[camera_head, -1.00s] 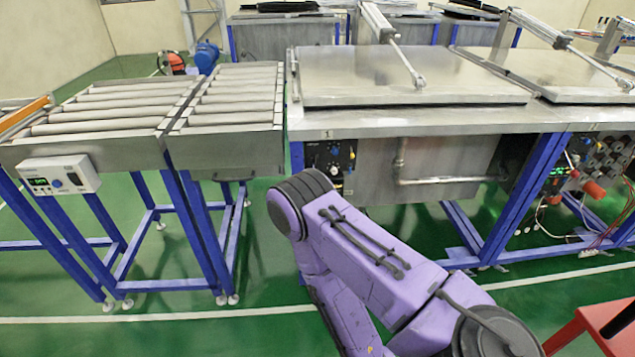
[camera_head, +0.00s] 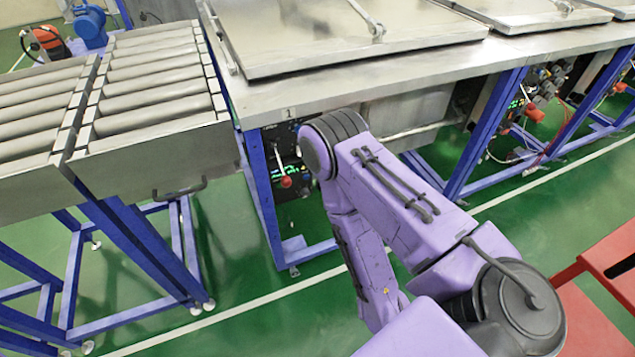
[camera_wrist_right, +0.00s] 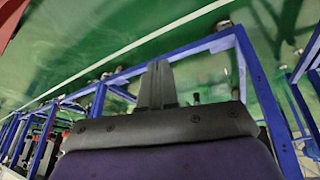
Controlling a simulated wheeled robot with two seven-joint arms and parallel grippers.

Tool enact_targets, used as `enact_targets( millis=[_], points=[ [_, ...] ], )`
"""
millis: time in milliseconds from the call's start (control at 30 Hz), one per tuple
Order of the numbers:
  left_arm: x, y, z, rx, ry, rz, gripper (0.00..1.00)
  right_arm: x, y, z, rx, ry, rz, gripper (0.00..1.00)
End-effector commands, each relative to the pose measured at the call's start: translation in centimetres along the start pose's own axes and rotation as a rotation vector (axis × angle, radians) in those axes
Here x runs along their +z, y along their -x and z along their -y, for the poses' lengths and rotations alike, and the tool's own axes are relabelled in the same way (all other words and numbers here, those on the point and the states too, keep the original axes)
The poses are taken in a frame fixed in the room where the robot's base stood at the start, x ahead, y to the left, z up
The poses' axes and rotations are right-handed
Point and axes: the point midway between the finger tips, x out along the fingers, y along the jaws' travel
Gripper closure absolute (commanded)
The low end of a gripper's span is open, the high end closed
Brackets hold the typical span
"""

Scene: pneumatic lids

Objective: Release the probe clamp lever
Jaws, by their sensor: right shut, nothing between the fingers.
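A dark control panel (camera_head: 288,158) with small lit displays is set under the front of the steel bench, below the label 1. A small lever with a red end (camera_head: 286,182) shows on it, just left of my right arm. I cannot tell for sure whether this is the probe clamp lever. My right gripper (camera_wrist_right: 157,85) is shut and empty in the right wrist view, over green floor and blue frame legs, with no lever seen at its fingers. It does not show in the head view. My left gripper is in no view.
The steel bench (camera_head: 330,82) with flat lids and blue legs spans the top right. A roller conveyor (camera_head: 150,92) with a handle stands at left. A red stand (camera_head: 590,290) is at lower right. Green floor is open in front of the bench.

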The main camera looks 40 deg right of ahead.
Motion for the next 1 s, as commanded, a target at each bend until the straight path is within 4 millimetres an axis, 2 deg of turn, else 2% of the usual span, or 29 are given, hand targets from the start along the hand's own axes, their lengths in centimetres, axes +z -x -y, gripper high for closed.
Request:
enact_targets(
  millis=[167, 267, 367, 400, 467, 500, 600, 700, 800, 900, 1000],
  points=[
    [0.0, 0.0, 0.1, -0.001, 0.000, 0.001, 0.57, 0.0, 0.0, 0.0, 0.000, 0.000, 0.001, 1.00],
    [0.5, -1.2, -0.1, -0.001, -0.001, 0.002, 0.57, -0.3, -1.6, 0.5, -0.008, -0.005, -0.029, 1.00],
    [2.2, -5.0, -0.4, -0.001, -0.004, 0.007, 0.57, -2.1, -6.8, 2.2, -0.040, -0.029, -0.149, 1.00],
    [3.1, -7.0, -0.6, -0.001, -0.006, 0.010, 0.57, -3.4, -9.6, 3.3, -0.061, -0.046, -0.225, 1.00],
    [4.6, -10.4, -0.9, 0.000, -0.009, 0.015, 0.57, -5.7, -13.8, 5.2, -0.100, -0.077, -0.359, 1.00],
    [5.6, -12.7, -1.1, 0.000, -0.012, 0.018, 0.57, -7.5, -16.4, 6.5, -0.128, -0.102, -0.455, 1.00],
    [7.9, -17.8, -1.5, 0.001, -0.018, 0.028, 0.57, -11.9, -21.4, 9.5, -0.204, -0.166, -0.692, 1.00],
    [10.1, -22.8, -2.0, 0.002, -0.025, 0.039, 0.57, -15.8, -25.1, 12.2, -0.285, -0.240, -0.919, 1.00],
    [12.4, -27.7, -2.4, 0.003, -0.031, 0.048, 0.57, -19.0, -27.7, 14.6, -0.372, -0.323, -1.136, 1.00],
    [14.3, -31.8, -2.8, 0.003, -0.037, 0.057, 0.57, -21.2, -29.1, 16.4, -0.459, -0.407, -1.325, 1.00],
    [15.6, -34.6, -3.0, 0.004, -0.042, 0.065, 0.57, -22.6, -29.5, 17.6, -0.529, -0.483, -1.464, 1.00]
  ],
)
